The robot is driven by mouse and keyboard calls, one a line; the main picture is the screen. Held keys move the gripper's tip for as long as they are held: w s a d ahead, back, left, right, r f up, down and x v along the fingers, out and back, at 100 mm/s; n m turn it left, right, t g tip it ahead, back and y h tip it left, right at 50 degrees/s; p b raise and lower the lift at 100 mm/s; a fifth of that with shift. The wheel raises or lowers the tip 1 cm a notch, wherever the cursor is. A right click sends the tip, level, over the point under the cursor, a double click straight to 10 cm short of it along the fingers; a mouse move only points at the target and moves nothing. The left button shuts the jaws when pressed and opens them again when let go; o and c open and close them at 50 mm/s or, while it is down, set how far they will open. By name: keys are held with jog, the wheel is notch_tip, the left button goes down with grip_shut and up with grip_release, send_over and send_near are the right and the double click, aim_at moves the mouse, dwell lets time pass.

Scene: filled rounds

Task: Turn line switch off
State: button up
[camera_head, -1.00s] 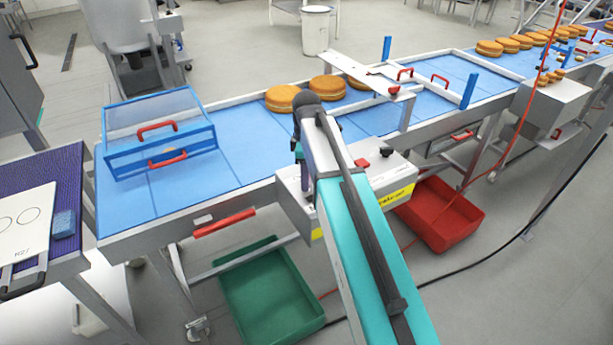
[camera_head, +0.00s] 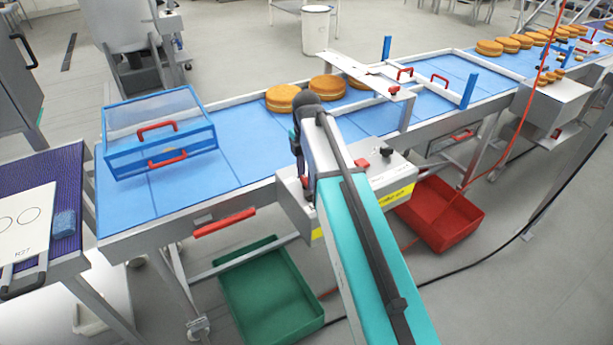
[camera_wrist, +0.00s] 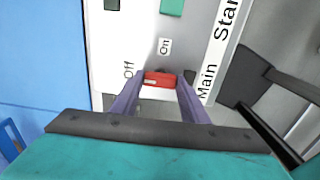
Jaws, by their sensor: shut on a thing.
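The grey control box (camera_head: 400,172) is mounted on the near side of the conveyor. In the wrist view its light panel (camera_wrist: 140,45) carries the printed words "Off", "On" and "Main", and part of a word starting "Star". My gripper (camera_wrist: 160,86) has its two purple fingers on either side of a red switch handle (camera_wrist: 159,78) and is shut on it. The handle lies crosswise below the "On" label, with "Off" to its left. In the head view my arm hides the fingers and this handle.
The blue conveyor belt (camera_head: 235,150) carries round cakes (camera_head: 283,98) and a blue guard with red handles (camera_head: 160,140). A red button (camera_head: 362,163) and a black knob (camera_head: 386,152) are on the box. A green crate (camera_head: 270,290) and a red crate (camera_head: 440,215) stand below.

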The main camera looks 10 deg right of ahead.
aim_at(306, 179)
dwell(0.3)
jog(key=o, duration=1.1)
jog(key=shift+c, duration=0.2)
notch_tip(306, 179, up, 14)
jog(key=b, duration=0.3)
jog(key=shift+b, duration=0.3)
